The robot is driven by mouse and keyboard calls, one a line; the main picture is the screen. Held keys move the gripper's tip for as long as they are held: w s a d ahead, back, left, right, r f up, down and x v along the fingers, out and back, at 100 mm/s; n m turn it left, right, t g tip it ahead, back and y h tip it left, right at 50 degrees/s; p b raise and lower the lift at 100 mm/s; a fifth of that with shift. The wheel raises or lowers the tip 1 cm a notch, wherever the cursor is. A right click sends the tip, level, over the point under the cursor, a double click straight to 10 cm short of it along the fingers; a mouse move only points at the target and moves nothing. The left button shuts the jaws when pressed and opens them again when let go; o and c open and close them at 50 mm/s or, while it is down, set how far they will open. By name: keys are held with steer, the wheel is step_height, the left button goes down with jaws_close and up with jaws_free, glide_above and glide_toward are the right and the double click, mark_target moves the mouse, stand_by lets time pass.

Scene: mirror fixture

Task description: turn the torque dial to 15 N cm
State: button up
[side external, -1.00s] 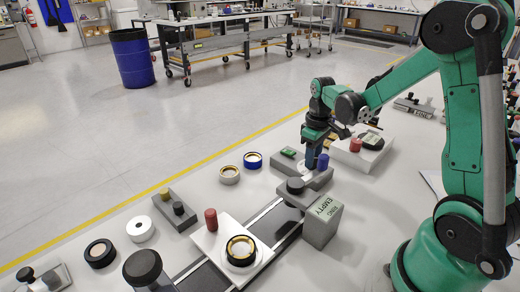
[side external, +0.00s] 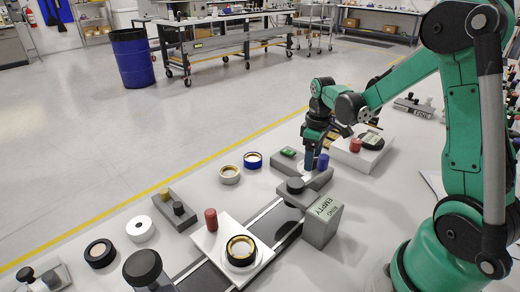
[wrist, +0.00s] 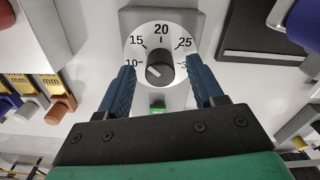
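The torque dial is a black knob (wrist: 160,69) on a white round face (wrist: 161,35) marked 10, 15, 20, 25 and a partly hidden 30. The knob's white pointer mark aims to the lower left, near or below the 10. The dial sits on a grey block (side external: 318,183), where the side view shows only a little of the white face. My gripper (wrist: 163,73) is open, with one blue finger on each side of the knob and visible gaps between. In the side external view my gripper (side external: 310,157) is over the block.
A grey block labelled RING EMPTY (side external: 321,222) stands in front. A white plate with a red cylinder (side external: 355,146) is to the right. Rings (side external: 229,174) lie on the left.

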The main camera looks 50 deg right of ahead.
steer(key=shift+r, duration=2.85)
steer(key=s+a+r+t, duration=0.1)
steer(key=a+t, duration=0.1)
steer(key=a, duration=0.2)
steer(key=s+a+r+m+t, duration=0.1)
steer(key=a+t, duration=0.1)
steer(key=a, duration=0.3)
steer(key=s+a+r+m+t, duration=0.1)
steer(key=a+r+t, duration=0.1)
steer(key=a, duration=0.2)
steer(key=shift+s+a+r, duration=0.1)
steer(key=shift+s+a, duration=0.05)
steer(key=shift+a, duration=0.15)
steer(key=shift+s+a+m+t, duration=0.25)
steer(key=shift+a+m+t, duration=0.05)
steer(key=shift+a+t, duration=0.3)
